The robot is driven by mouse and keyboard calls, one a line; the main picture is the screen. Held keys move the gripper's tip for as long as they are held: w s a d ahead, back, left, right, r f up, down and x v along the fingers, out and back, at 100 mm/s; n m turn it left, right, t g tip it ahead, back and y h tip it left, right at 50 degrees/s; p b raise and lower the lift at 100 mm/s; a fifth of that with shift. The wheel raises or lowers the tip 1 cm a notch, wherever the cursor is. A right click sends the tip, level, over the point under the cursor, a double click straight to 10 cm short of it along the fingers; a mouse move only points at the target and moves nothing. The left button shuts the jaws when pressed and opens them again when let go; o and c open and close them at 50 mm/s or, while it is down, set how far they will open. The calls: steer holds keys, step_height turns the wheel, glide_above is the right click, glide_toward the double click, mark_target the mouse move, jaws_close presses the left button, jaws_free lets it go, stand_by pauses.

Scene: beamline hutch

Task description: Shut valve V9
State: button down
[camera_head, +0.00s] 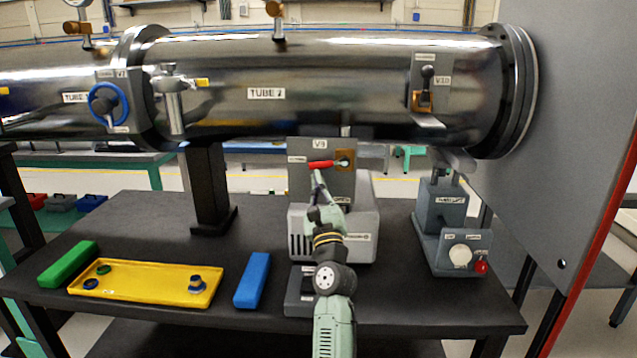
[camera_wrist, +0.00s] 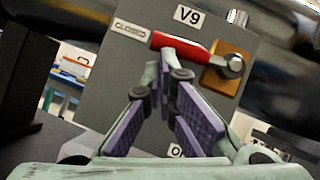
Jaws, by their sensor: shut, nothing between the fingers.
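Valve V9 is a grey panel (camera_head: 300,184) under the tube, with a red-handled lever (camera_head: 320,164) on a brass-coloured body (camera_head: 345,154). In the wrist view the red handle (camera_wrist: 193,48) runs left from its pivot (camera_wrist: 233,66), nearly level with the panel, with its free end by the label CLOSED (camera_wrist: 130,29). A lower label, starting with O, is mostly hidden by my gripper. My gripper (camera_wrist: 171,72) is shut and empty, its fingertips meeting just under the handle's left part. Whether they touch it I cannot tell. The gripper also shows in the head view (camera_head: 318,180).
The black bench (camera_head: 400,300) holds a yellow tray (camera_head: 145,291), green (camera_head: 68,264) and blue (camera_head: 252,279) blocks, and a grey control box (camera_head: 452,250) at right. V7's blue wheel (camera_head: 108,104) and the V10 lever (camera_head: 427,78) are on the tube. A grey wall panel (camera_head: 570,130) stands at right.

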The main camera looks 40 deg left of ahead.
steer(key=shift+s+a, duration=0.1)
steer(key=shift+a, duration=0.25)
steer(key=shift+d, duration=0.1)
stand_by(0.3)
